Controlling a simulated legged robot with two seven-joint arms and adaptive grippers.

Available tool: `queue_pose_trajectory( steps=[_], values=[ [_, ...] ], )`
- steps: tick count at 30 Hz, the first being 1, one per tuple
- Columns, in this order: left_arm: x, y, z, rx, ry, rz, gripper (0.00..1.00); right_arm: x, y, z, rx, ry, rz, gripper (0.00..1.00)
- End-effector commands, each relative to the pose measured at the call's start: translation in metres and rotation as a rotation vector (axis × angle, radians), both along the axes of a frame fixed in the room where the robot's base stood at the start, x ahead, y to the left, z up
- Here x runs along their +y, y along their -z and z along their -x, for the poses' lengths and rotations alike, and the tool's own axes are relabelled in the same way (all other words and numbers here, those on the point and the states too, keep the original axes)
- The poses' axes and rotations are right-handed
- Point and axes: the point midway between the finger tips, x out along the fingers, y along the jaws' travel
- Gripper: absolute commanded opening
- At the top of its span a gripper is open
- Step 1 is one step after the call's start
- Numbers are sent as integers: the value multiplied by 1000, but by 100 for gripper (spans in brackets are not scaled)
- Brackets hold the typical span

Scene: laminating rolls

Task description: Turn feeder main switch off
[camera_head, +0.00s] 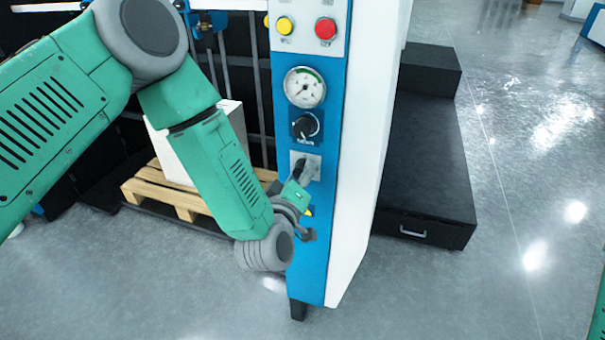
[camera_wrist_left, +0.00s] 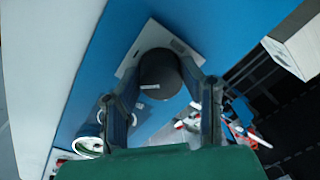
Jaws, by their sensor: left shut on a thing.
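The feeder main switch is a dark knob (camera_wrist_left: 160,74) on a pale square plate (camera_head: 314,168) on the narrow blue face of the machine (camera_head: 313,245). My left gripper (camera_head: 302,172) reaches up to this plate from below left and hides most of the knob in the head view. In the left wrist view the two fingers (camera_wrist_left: 162,88) stand on either side of the knob and are shut on it. A small white mark shows on the knob. Its exact turn position is hard to tell. My right gripper is not in view.
Above the switch are a black dial (camera_head: 305,126), a round gauge (camera_head: 304,87), a yellow button (camera_head: 285,25) and a red button (camera_head: 325,28). A wooden pallet (camera_head: 160,190) with a white stack stands behind my left arm. Black steps (camera_head: 425,150) stand right of the machine.

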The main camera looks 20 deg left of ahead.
Motion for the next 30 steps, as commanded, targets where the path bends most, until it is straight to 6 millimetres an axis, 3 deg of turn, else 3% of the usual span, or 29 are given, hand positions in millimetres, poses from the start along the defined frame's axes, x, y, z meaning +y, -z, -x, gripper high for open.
queue_pose_trajectory(
  steps=[18, 30],
  values=[
    [3, 1, -2, 15, -6, 576, 5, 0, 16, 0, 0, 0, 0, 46],
    [4, 2, -1, 25, -7, 822, 5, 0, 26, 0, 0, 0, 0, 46]
  ],
)
